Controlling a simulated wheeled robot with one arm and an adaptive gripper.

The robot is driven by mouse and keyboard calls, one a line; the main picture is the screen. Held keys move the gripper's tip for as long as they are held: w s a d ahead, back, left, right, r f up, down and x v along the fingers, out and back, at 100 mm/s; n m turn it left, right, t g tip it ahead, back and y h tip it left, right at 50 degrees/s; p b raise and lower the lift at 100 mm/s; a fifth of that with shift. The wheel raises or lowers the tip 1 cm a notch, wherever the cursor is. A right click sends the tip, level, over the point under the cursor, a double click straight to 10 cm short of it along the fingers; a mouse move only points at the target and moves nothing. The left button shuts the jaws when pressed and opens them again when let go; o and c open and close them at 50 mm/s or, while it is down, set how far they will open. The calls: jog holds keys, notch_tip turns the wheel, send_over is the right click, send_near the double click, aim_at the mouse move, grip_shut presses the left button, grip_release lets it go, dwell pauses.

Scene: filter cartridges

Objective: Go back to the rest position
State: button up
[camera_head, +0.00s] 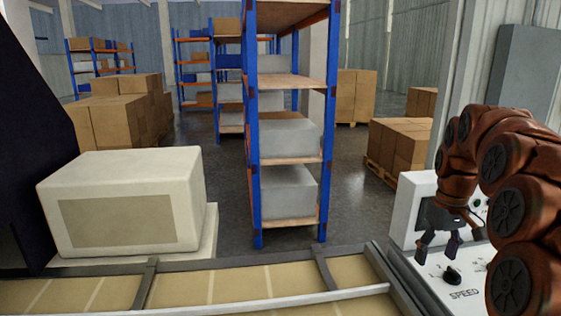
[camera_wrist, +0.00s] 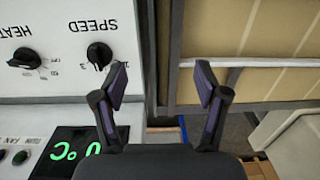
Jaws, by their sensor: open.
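My gripper (camera_head: 438,246) hangs at the right in the head view, fingers down, just above the white control panel (camera_head: 425,285). In the wrist view my gripper (camera_wrist: 160,85) has its two fingers spread with nothing between them. The black SPEED knob (camera_head: 452,276) is close to the fingertips and apart from them in the head view. It also shows in the wrist view (camera_wrist: 98,54), left of the left finger. No filter cartridge can be made out in either view.
A framed bed with tan panels (camera_head: 235,284) runs along the front. A HEAT knob (camera_wrist: 24,57) and a green-lit display (camera_wrist: 70,150) are on the panel. A large cream box (camera_head: 125,200) stands at left; a blue shelf rack (camera_head: 255,130) stands behind the bed.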

jog(key=s+a, duration=0.8)
jog(key=s+a+f, duration=0.2)
jog(key=s+a, duration=0.1)
jog(key=s, duration=0.5)
jog(key=s+a+f+m+g+p, duration=0.1)
jog(key=s+a+f, duration=0.2)
jog(key=s, duration=0.5)
jog(key=s+a+f+m+p, duration=0.1)
jog(key=s+a+f, duration=0.1)
jog(key=s, duration=0.6)
jog(key=shift+a+f+g, duration=0.3)
jog(key=shift+a+f, duration=0.1)
jog(key=shift+a, duration=0.1)
